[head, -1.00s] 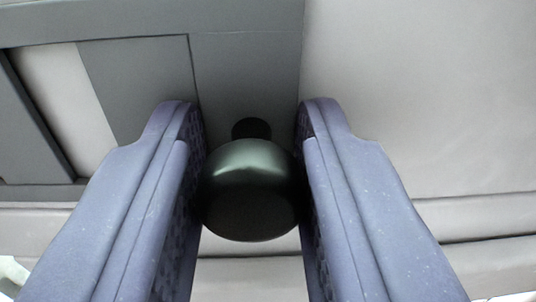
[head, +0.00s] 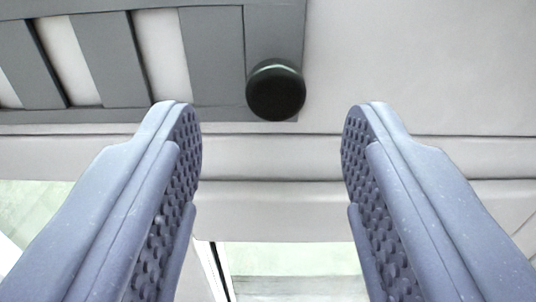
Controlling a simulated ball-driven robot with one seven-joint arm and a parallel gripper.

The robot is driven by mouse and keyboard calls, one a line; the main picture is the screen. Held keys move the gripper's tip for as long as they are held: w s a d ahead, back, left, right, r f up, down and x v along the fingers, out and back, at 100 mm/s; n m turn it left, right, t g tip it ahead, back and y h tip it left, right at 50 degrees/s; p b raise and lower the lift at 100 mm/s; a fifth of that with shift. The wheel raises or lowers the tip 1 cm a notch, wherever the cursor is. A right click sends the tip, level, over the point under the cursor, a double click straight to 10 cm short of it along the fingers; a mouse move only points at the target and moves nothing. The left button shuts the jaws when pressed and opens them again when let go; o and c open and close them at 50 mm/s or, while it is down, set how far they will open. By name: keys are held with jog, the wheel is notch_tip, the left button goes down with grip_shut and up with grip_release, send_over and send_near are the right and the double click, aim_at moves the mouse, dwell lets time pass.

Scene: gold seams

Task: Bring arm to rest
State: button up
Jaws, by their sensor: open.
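My gripper (head: 272,130) is in the head view with its two blue-grey fingers spread wide apart. The textured inner pads show, and nothing is between them. A dark green-black round knob (head: 276,92) sits ahead of the fingertips, near the corner of a grey slatted panel (head: 215,60). The knob is apart from both fingers. The rest of my arm is not in view.
The grey panel with dark slats and pale gaps fills the upper left. A plain pale surface (head: 430,60) lies to the right. Pale horizontal ledges (head: 270,160) run below the knob. Greenish floor (head: 290,260) shows at the bottom, beside a narrow dark-edged strip.

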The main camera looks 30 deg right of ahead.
jog(key=shift+s+a+f, duration=0.1)
jog(key=shift+s+a, duration=0.3)
jog(key=shift+s, duration=0.1)
